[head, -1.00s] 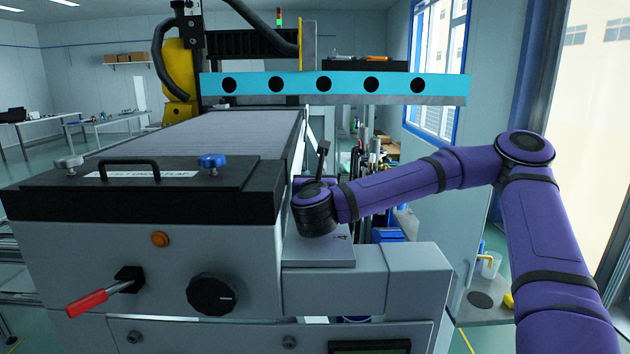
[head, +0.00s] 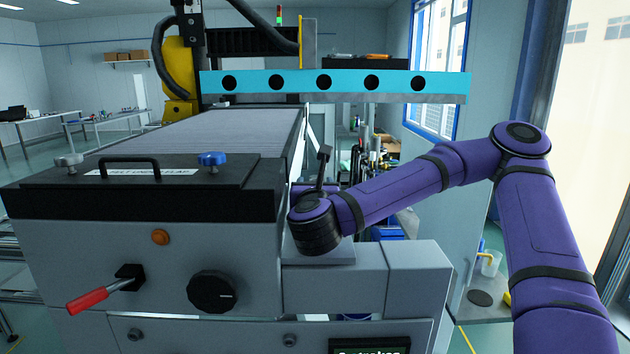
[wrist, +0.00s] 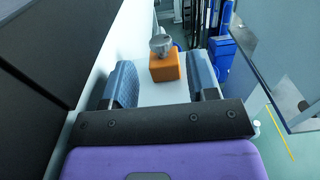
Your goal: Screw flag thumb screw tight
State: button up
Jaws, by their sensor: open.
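A grey metal screw with a flat head, which looks like the flag thumb screw (wrist: 160,43), stands upright on an orange block (wrist: 164,68) in the wrist view. My gripper (wrist: 163,80) is open, with a blue-grey pad on each side of the block in that picture. Clear gaps show between pads and block, and nothing is held. I cannot tell how far the screw is above or beyond the fingertips. In the head view my wrist hangs at the right side of the machine and hides the screw, the block and the fingers.
The grey machine panel (head: 80,245) carries a red-handled lever (head: 87,302), a black knob (head: 212,291) and an orange button (head: 160,237). On its black cover sit a blue knob (head: 212,159) and a black handle (head: 129,165). A dark wall runs close along the wrist view's left.

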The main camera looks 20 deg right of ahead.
jog(key=shift+v, duration=2.35)
jog(key=shift+s, duration=0.15)
